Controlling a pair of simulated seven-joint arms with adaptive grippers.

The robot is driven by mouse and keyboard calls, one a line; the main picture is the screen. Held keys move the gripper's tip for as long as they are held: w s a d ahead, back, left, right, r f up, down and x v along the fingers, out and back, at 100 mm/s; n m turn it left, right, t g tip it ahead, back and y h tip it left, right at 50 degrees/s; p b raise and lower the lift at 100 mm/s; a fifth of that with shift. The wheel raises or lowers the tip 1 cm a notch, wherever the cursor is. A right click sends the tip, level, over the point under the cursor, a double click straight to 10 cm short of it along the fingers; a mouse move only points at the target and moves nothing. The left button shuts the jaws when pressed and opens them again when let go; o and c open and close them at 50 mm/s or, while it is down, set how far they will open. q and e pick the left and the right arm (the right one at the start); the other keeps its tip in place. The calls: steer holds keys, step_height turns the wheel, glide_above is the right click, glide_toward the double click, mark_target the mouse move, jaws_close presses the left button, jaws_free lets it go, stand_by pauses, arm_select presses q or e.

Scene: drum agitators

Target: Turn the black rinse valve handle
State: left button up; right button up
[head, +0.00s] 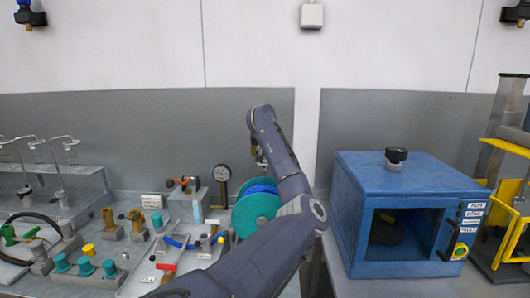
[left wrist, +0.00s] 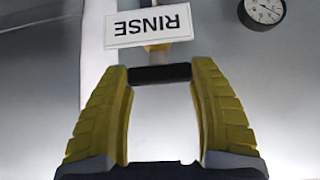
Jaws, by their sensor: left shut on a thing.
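The black rinse valve handle (left wrist: 160,73) shows in the left wrist view as a short dark bar between the tips of the two yellow fingers. My left gripper (left wrist: 159,76) is shut on it, one finger at each end. A white label reading RINSE (left wrist: 150,25) appears upside down just beyond the handle, with a brass-coloured piece below it. In the head view my left gripper (head: 262,157) points down near the back wall, behind the teal reel; I cannot make out the handle there. My right gripper is not in view.
The teal reel with blue hose (head: 256,211) stands close in front of the left gripper. A round gauge (head: 221,173) is to its left. Several valves and fittings crowd the left bench. A blue cabinet (head: 345,222) stands at the right.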

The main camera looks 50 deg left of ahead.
arm_select(q)
steer(key=o, duration=1.2)
steer(key=v, duration=1.2)
